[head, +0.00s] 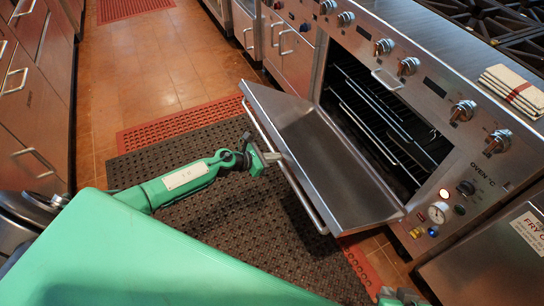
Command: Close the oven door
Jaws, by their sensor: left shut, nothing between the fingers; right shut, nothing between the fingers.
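The oven door (325,150) is open, tilted down and outward from the front of the steel oven (455,160). Its long bar handle (283,165) runs along the outer edge. The dark oven cavity with wire racks (385,125) is exposed. My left gripper (277,157) is shut and empty, at the outer side of the door beside the handle bar; I cannot tell whether it touches. My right gripper (402,297) shows only in part at the bottom edge, below the door's near corner, shut and empty.
Control knobs (408,66) line the oven's front, and a striped towel (515,88) lies on top. Steel cabinets (30,110) stand at left. Dark and red mats (215,160) cover the floor before the oven. The tiled aisle (150,65) beyond is clear.

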